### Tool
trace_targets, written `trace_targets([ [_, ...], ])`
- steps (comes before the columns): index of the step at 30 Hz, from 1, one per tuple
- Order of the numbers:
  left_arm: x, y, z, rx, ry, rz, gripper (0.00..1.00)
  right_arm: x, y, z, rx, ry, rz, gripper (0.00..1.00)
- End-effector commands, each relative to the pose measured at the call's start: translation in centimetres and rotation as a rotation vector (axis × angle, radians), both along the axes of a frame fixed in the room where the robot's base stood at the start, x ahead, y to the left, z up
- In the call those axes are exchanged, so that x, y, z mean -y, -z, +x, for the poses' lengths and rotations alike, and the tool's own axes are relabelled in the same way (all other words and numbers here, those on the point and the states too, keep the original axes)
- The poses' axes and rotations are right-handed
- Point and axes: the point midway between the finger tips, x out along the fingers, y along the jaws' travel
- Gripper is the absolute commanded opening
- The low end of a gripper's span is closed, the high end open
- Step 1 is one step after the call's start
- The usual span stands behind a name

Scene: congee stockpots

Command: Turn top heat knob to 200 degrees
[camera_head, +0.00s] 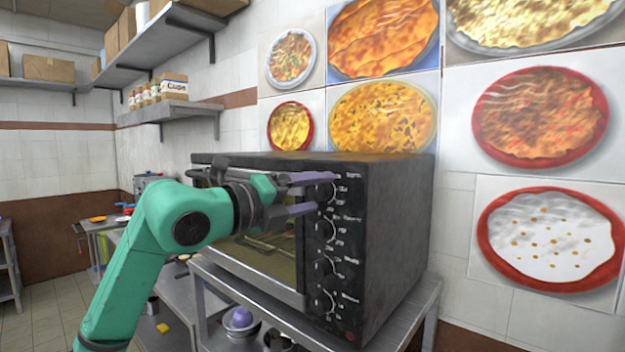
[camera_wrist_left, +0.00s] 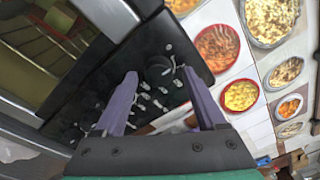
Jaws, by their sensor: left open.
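The black oven (camera_head: 393,215) stands on a metal table, with a column of dark knobs on its front panel. The top heat knob (camera_head: 326,192) is at the upper end of the panel. My left gripper (camera_head: 320,192) has purple fingers, open, one above and one below this knob. In the left wrist view, the open fingers (camera_wrist_left: 159,76) point at the panel, and a dark round knob (camera_wrist_left: 158,69) shows between their tips. I cannot tell whether the fingers touch it. The knob's pointer and the numbers are too small to read. My right gripper is out of view.
Lower knobs (camera_head: 325,229) sit just under the top one. The glass oven door (camera_head: 262,254) is left of the panel. The metal table (camera_head: 405,322) holds the oven, with bowls (camera_head: 240,320) on a shelf below. Food pictures (camera_head: 540,115) cover the wall behind.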

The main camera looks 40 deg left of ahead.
Motion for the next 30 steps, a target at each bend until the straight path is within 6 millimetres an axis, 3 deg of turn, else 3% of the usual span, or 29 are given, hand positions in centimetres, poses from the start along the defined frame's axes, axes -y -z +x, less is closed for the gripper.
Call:
trace_targets([
  [6, 0.0, 0.1, 0.1, 0.001, 0.001, -0.001, 0.73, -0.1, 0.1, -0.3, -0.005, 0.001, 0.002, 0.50],
  [7, 0.0, 0.1, 0.1, 0.001, 0.001, 0.000, 0.69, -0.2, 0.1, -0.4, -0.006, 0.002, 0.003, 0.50],
  [12, 0.0, 0.1, 0.1, 0.001, 0.001, 0.000, 0.04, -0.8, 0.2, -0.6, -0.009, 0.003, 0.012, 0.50],
  [13, 0.0, 0.1, 0.1, 0.001, 0.001, 0.000, 0.00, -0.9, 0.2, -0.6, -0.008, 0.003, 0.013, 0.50],
  [23, 0.0, 0.1, 0.1, 0.000, 0.001, 0.032, 0.00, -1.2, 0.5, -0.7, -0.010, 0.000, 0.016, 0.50],
  [30, -0.1, 0.2, 0.0, -0.001, -0.002, 0.147, 0.00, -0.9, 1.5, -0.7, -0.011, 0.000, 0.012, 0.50],
])
